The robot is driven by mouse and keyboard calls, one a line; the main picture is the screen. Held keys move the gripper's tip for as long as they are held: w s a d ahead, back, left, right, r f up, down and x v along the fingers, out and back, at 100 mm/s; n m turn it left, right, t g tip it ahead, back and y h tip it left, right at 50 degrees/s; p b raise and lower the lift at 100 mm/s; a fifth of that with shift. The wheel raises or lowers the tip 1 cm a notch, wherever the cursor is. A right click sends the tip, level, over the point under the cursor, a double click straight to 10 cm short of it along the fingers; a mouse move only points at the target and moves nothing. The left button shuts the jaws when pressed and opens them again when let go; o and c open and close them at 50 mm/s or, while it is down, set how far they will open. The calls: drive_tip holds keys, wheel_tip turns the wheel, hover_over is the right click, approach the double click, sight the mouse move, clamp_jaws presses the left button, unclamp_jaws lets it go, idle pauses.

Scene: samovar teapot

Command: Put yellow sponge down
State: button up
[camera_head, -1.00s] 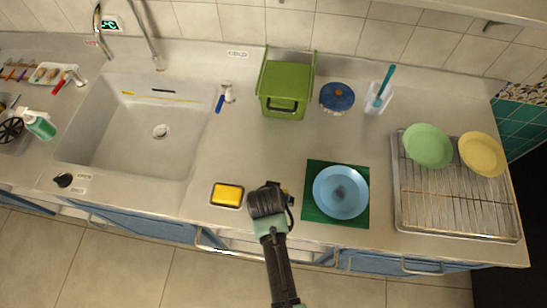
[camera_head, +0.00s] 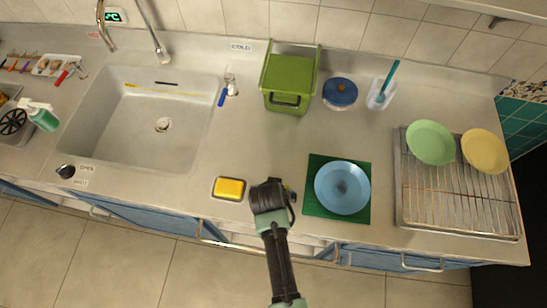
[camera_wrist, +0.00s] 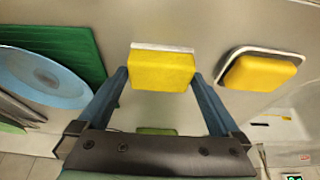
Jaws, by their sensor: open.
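A yellow sponge (camera_wrist: 162,70) with a pale edge lies between the fingertips of my gripper (camera_wrist: 159,77) in the wrist view. The fingers are open, one on each side of it, very close to its sides. It seems to rest on the counter, but I cannot tell whether its underside touches. In the head view my gripper (camera_head: 272,190) mostly hides this sponge. A second yellow sponge (camera_head: 229,188) sits in a small pale-rimmed dish to the left of my gripper; it also shows at the right of the wrist view (camera_wrist: 262,72).
A blue plate (camera_head: 342,187) on a green mat (camera_head: 312,207) is close on the right. A dish rack (camera_head: 455,205) with two plates stands farther right. A green box (camera_head: 288,80) and blue-lidded pot (camera_head: 340,92) are behind. The sink (camera_head: 140,130) is left. Counter behind my gripper is clear.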

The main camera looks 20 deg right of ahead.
drive_tip(key=v, duration=1.1)
drive_tip(key=w+a+r+n+t, duration=0.1)
drive_tip(key=w+r+t, duration=0.4)
drive_tip(key=r, duration=0.7)
drive_tip(key=w+a+r+n+t, duration=0.1)
drive_tip(key=w+a+r+t, duration=0.15)
drive_tip(key=w+r, duration=0.6)
drive_tip(key=w+r+n+t, duration=0.1)
drive_tip(key=w+r+t, duration=0.3)
drive_tip(key=r, duration=1)
drive_tip(key=s+a+r+n+t+y, duration=0.1)
drive_tip(key=s+r+t, duration=0.3)
drive_tip(key=r, duration=0.7)
drive_tip(key=s+a+r+n+t, duration=0.1)
drive_tip(key=s+a+r+t, duration=0.2)
drive_tip(key=r, duration=0.8)
drive_tip(key=s+a+r+n+t+y, duration=0.1)
drive_tip(key=s+r+t, duration=0.4)
drive_tip(key=r, duration=0.6)
drive_tip(key=shift+s+a+n+y, duration=0.3)
drive_tip(key=shift+s+a+n, duration=0.1)
drive_tip(key=shift+s+a, duration=0.4)
drive_tip(key=shift+r, duration=0.15)
